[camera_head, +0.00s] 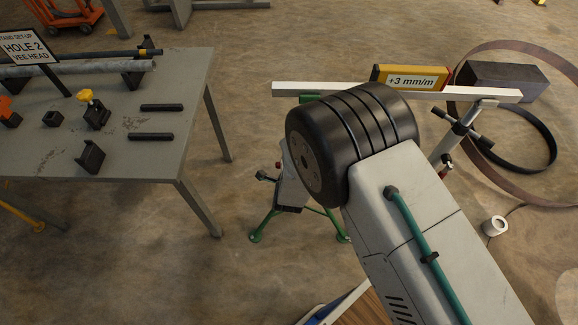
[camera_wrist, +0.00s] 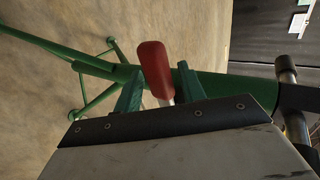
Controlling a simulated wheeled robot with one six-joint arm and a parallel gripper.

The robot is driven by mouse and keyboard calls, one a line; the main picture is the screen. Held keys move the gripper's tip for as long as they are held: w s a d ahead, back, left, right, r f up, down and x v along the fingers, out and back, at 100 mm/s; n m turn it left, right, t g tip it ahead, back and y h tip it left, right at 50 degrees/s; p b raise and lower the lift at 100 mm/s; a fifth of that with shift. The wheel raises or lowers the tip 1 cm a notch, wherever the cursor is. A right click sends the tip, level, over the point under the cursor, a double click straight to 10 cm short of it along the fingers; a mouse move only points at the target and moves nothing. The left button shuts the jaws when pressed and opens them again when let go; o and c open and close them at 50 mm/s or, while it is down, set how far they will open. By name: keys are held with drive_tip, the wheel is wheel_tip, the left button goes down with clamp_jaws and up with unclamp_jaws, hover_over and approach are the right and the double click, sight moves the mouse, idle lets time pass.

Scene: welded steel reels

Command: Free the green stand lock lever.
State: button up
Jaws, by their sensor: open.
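The green stand (camera_head: 326,216) stands on the floor, mostly hidden behind my arm in the head view; its green legs show below. In the wrist view its green post (camera_wrist: 225,84) runs sideways across the picture, with the splayed legs at left. The lock lever has a red grip (camera_wrist: 154,66) on a pale stem. My gripper (camera_wrist: 158,84) is open, with one green finger on each side of the lever's lower part. I cannot tell whether either finger touches it. A small red part of the lever (camera_head: 278,165) shows left of my arm in the head view.
A long pale bar (camera_head: 335,90) lies across the green stand and a grey stand (camera_head: 455,135) at right. A yellow level (camera_head: 410,77) reads +3 mm/m. A steel table (camera_head: 190,85) with parts is at left. Open floor lies between table and stand.

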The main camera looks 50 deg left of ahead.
drive_tip(key=v, duration=0.7)
drive_tip(key=shift+s+d+r, duration=0.2)
drive_tip(key=shift+s, duration=0.05)
idle(0.3)
drive_tip(key=s+d+f+n+g+h, duration=0.3)
drive_tip(key=s+d+n+g+h, duration=0.15)
drive_tip(key=d+n, duration=0.25)
drive_tip(key=w+d+r+n+g+h, duration=0.1)
drive_tip(key=w+d+r+n, duration=0.15)
drive_tip(key=d+r, duration=0.7)
drive_tip(key=w+d+r+n+g+h, duration=0.2)
drive_tip(key=w+d+r, duration=0.2)
drive_tip(key=d+r, duration=0.55)
drive_tip(key=w+d+r+n+g+h, duration=0.15)
drive_tip(key=w+d+r, duration=0.25)
drive_tip(key=d+r, duration=0.55)
drive_tip(key=s+d+r+m+t, duration=0.1)
drive_tip(key=s+d+r+m, duration=0.1)
drive_tip(key=d+r, duration=0.8)
drive_tip(key=s+d+r+m+t, duration=0.2)
drive_tip(key=s+d+r, duration=0.3)
drive_tip(key=d+r, duration=0.6)
drive_tip(key=d+m, duration=0.1)
drive_tip(key=d, duration=0.6)
